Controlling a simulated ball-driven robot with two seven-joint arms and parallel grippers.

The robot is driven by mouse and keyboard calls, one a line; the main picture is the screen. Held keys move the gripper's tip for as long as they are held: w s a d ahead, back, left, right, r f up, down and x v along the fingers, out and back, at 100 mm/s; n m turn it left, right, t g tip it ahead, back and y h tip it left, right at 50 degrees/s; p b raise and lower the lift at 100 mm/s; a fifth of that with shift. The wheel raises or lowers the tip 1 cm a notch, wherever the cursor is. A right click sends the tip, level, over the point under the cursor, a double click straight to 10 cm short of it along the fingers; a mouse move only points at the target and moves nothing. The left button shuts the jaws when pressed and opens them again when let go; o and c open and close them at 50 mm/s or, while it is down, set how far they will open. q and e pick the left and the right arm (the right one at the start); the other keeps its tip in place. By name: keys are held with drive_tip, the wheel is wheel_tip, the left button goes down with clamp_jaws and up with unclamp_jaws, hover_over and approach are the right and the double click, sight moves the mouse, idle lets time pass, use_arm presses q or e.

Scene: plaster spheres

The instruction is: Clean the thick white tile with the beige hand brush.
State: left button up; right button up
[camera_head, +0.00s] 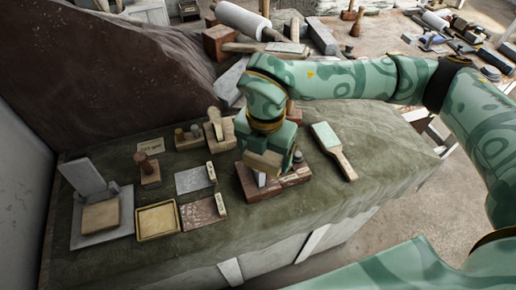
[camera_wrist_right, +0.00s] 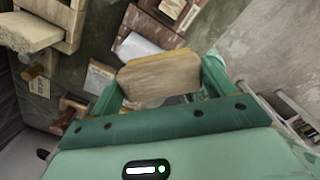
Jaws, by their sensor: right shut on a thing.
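My right gripper (camera_head: 262,163) is shut on the beige hand brush, whose pale wooden block (camera_head: 262,164) shows between the fingers. In the right wrist view the brush (camera_wrist_right: 157,78) sits between the green fingers of the gripper (camera_wrist_right: 160,88). My left gripper is out of view.
A paddle-like brush (camera_head: 335,148) lies to the right. A grey-white tile (camera_head: 192,180), a reddish tile (camera_head: 200,213) and a yellowish tray (camera_head: 157,219) lie to the left. A large brown rock (camera_head: 105,70) stands behind.

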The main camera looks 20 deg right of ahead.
drive_tip(key=shift+s+d, duration=0.45)
drive_tip(key=shift+d, duration=0.05)
drive_tip(key=shift+a, duration=0.1)
drive_tip(key=shift+w+a+r, duration=0.7)
drive_tip(key=shift+w+a, duration=0.1)
drive_tip(key=shift+r+p, duration=0.1)
drive_tip(key=shift+p, duration=0.25)
drive_tip(key=shift+r+p, duration=0.75)
drive_tip(key=shift+r, duration=0.4)
